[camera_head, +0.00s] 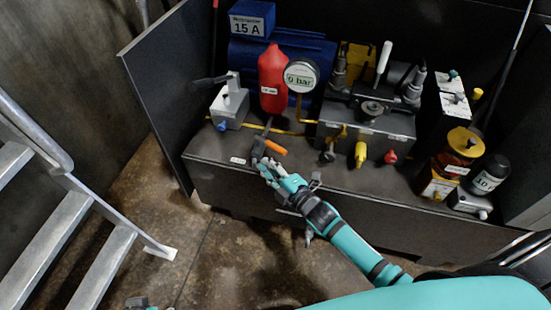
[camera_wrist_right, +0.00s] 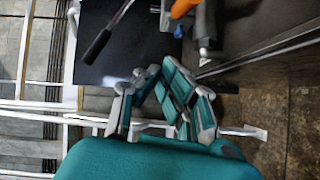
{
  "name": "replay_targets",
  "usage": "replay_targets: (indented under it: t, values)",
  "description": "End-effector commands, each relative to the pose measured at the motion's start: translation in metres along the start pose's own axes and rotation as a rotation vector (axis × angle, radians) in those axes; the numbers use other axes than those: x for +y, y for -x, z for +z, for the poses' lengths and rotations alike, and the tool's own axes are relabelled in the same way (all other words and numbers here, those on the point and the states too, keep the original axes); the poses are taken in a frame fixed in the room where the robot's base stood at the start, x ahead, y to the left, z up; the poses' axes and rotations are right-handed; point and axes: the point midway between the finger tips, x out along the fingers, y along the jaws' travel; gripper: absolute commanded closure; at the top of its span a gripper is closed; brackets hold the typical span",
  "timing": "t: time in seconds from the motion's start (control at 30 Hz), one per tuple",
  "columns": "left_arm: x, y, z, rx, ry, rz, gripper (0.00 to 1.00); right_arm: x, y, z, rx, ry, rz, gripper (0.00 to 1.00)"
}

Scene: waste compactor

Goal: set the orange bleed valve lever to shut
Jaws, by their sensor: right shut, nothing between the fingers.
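The orange bleed valve lever (camera_head: 275,147) sits at the front left of the dark bench top, its orange grip pointing right and slightly away from the bench's front edge. Its dark valve body (camera_head: 258,147) is just left of it. In the right wrist view the orange grip (camera_wrist_right: 184,8) is partly cut off at the top edge. My right gripper (camera_head: 266,168) is shut and empty, just in front of the valve; in the wrist view its fingers (camera_wrist_right: 158,76) are below the orange grip, and contact cannot be told. A small part of my left gripper (camera_head: 137,302) shows at the bottom edge.
A pressure gauge (camera_head: 300,76) reading 0 bar and a red bottle (camera_head: 272,78) stand behind the valve. A grey box with a black-handled lever (camera_head: 211,80) is at left. A yellow knob (camera_head: 360,154) and red knob (camera_head: 390,156) lie right. Metal stairs (camera_head: 75,210) stand left.

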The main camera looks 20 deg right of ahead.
Motion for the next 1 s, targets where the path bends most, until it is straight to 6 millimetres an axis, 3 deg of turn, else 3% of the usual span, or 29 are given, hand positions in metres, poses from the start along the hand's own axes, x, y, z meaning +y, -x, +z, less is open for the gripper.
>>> replay_targets:
  t: [0.03, 0.2, 0.33, 0.77, 1.0]
  values:
    - [0.0, 0.005, -0.001, 0.007, 0.0, -0.001, 0.6, 0.0, -0.011, 0.0, 0.001, 0.001, 0.003, 1.0]
    - [-0.001, 0.025, -0.001, 0.015, 0.001, -0.002, 0.6, -0.002, -0.015, 0.026, 0.0, 0.004, -0.001, 1.0]
    - [-0.001, 0.034, -0.001, 0.018, 0.002, -0.003, 0.6, -0.001, -0.017, 0.036, 0.001, 0.001, 0.0, 1.0]
    - [-0.001, 0.037, 0.0, 0.018, 0.002, -0.003, 0.6, 0.0, -0.018, 0.039, 0.003, 0.0, 0.0, 1.0]
    - [-0.001, 0.034, 0.002, 0.014, 0.002, -0.004, 0.6, 0.002, -0.018, 0.051, 0.1, 0.014, -0.017, 1.0]
